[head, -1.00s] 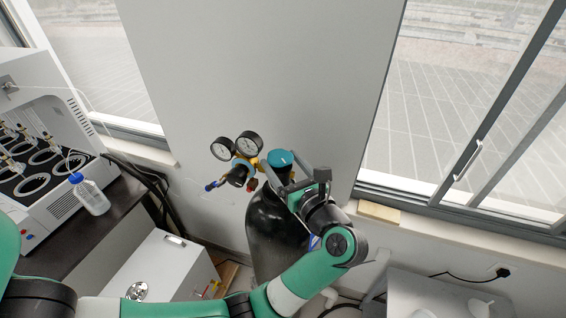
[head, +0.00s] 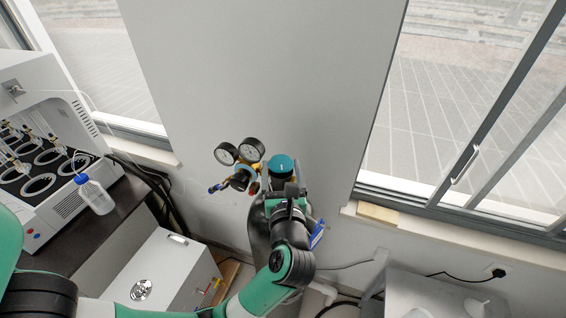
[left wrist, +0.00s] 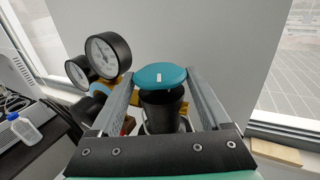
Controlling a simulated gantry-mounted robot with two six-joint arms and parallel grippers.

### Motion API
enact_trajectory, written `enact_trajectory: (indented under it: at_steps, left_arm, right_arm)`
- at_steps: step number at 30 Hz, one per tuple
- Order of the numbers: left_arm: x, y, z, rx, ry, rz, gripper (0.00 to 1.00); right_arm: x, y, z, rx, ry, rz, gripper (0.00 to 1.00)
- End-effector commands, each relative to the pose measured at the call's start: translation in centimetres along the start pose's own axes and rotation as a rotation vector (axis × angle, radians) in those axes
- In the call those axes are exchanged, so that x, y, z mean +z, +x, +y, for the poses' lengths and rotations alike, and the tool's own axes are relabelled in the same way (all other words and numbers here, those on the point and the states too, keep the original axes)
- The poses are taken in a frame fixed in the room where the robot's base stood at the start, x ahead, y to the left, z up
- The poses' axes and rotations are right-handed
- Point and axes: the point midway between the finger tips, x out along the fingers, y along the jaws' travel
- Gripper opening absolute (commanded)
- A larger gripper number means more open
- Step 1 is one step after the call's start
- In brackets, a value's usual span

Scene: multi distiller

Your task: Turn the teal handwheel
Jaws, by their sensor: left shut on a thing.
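The teal handwheel (head: 281,163) sits on top of the dark gas cylinder (head: 258,232), and it also shows in the left wrist view (left wrist: 160,76). My left gripper (head: 282,175) is at the handwheel, reaching it from the front. In the left wrist view its two grey fingers lie on either side of the wheel, shut on its rim. A small white mark on the wheel's top faces me. My gripper and forearm hide part of the cylinder. My right gripper is not in view.
Two pressure gauges (head: 239,152) and the brass regulator stand just left of the handwheel, close to my left finger. A white box (head: 160,268) stands on the floor at left. A machine with a blue-capped bottle (head: 95,194) is farther left. A wall is behind.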

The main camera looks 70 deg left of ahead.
Motion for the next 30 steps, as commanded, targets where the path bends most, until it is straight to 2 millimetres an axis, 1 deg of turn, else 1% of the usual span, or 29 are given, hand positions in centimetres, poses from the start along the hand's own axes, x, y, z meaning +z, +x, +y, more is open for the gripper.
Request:
enact_trajectory:
  at_steps: [1, 9, 15, 21, 30]
  left_arm:
    - [0.6, 0.0, 0.3, -0.037, 0.002, 0.000, 0.25]
    - [0.8, 0.1, 0.7, -0.247, 0.002, 0.002, 0.25]
    - [0.6, 0.1, 0.8, -0.355, 0.001, 0.002, 0.25]
    - [0.3, 0.1, 0.7, -0.414, -0.001, 0.000, 0.25]
    - [0.1, 0.1, 0.7, -0.432, -0.001, -0.002, 0.25]
  right_arm:
    - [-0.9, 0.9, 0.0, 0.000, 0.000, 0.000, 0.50]
    - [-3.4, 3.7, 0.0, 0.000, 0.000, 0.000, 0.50]
    - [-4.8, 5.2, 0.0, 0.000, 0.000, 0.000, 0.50]
    - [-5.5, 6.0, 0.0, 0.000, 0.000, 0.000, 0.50]
    - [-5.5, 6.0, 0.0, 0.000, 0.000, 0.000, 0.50]
